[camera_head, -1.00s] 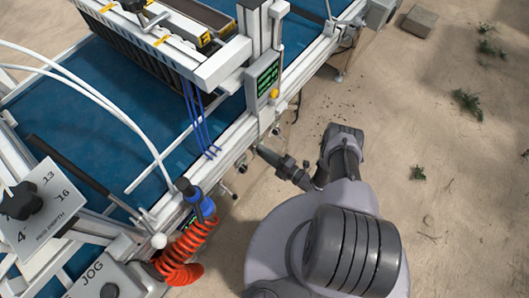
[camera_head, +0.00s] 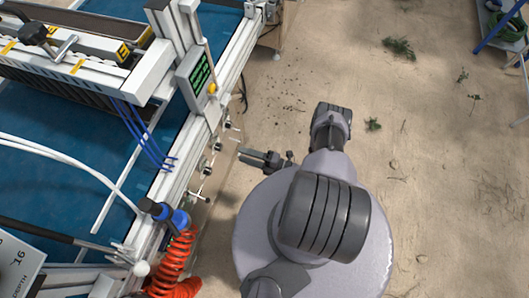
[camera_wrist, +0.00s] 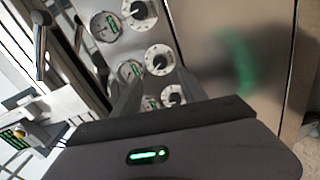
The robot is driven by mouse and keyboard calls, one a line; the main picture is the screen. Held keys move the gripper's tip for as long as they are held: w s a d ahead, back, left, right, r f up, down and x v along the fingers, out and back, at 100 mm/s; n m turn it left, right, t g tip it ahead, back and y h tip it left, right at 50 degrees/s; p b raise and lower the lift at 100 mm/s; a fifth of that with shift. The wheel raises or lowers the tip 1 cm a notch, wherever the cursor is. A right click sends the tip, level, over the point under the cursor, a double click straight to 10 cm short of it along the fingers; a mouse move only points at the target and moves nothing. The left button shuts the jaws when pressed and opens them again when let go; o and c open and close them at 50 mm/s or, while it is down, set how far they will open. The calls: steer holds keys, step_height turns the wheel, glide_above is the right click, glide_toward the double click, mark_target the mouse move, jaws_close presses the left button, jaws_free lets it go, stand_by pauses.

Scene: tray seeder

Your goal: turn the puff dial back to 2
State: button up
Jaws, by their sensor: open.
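Round dials with black knobs show on a metal panel in the wrist view: an upper one (camera_wrist: 140,9), a middle one (camera_wrist: 160,60) and a lower one (camera_wrist: 174,95), partly hidden by my gripper. Their lettering is too small to read, so I cannot tell which is the puff dial. Gauges with green readouts (camera_wrist: 130,70) sit to their left. My gripper (camera_wrist: 155,82) is open and empty, its fingers near the middle and lower dials. In the head view my gripper (camera_head: 243,157) is beside the seeder's side rail, apart from it.
A green-text screen (camera_head: 196,76) with a yellow button stands on the rail. Blue tubes (camera_head: 143,135) and a red coiled hose (camera_head: 174,262) are at the left. A lever (camera_wrist: 40,45) stands left of the panel. Sandy floor (camera_head: 330,60) is open to the right.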

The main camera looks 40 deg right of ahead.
steer(key=v, duration=0.8)
steer(key=shift+d, duration=0.1)
